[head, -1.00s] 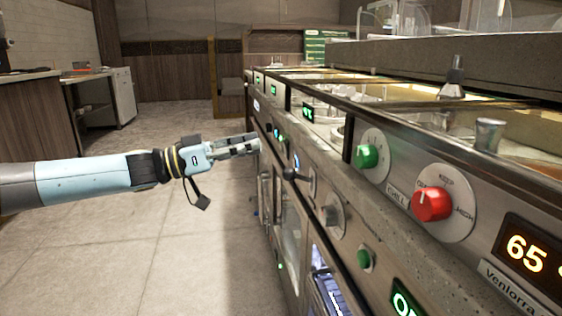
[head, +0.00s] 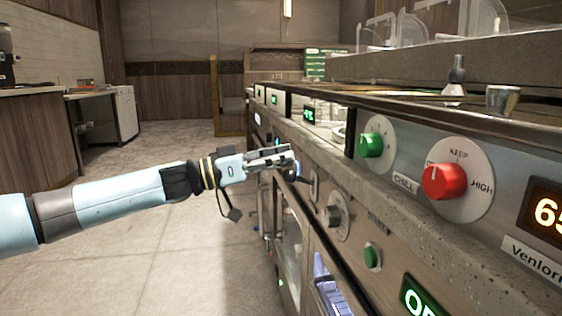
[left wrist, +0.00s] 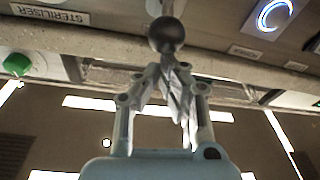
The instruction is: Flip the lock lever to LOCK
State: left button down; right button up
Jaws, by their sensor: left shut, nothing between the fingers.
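The lock lever shows as a dark round knob (left wrist: 166,35) at the top middle of the left wrist view. In the head view its knob (head: 290,172) is partly hidden at the counter's front panel, just by my fingertips. My left gripper (head: 288,160) is shut and empty, reaching in from the left. In the left wrist view the closed fingers (left wrist: 172,75) point up at the knob, right below it in the picture. I cannot tell whether they touch it. The LOCK marking cannot be read. My right gripper is not in view.
A blue-lit ring button (left wrist: 272,15) and a STERILISER label (left wrist: 50,13) flank the lever. Along the front panel are a grey knob (head: 334,216), a green button (head: 372,256), a green dial (head: 370,145) and a red dial (head: 444,182). The floor (head: 150,265) at left is clear.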

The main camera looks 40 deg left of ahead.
aim_at(284, 180)
pick_arm(q)
jog(key=shift+f, duration=0.1)
dwell(0.3)
